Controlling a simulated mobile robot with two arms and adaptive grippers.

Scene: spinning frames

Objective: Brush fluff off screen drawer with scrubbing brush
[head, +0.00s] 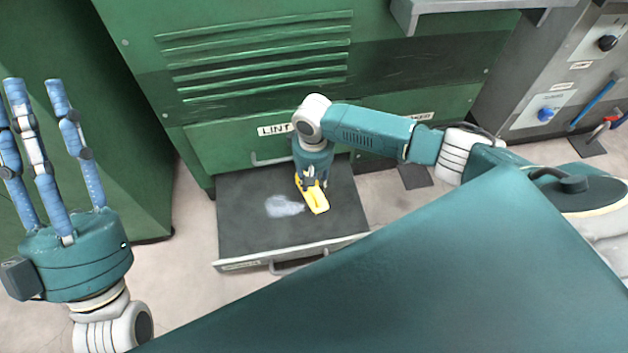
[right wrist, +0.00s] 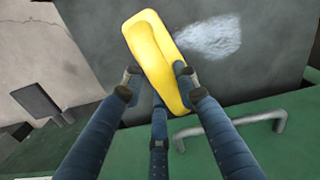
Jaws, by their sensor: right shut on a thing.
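The screen drawer (head: 245,225) is pulled out at the foot of the green machine, with a dark flat surface. A pale patch of fluff (head: 284,206) lies on it, left of the middle. My right gripper (head: 311,182) is shut on the yellow scrubbing brush (head: 317,198), just right of the fluff. In the right wrist view the fingers close around the yellow brush (right wrist: 155,60), and the fluff (right wrist: 208,38) is beside it. The brush's underside is hidden, so I cannot tell if it touches the screen. My left gripper (head: 45,150) is raised at the left, fingers spread and empty.
The green machine (head: 250,75) with louvres and a "LINT" label stands behind the drawer. The drawer's front handle (head: 298,265) faces me. A grey control panel (head: 560,90) with knobs is at the upper right. Bare floor (head: 185,250) lies left of the drawer.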

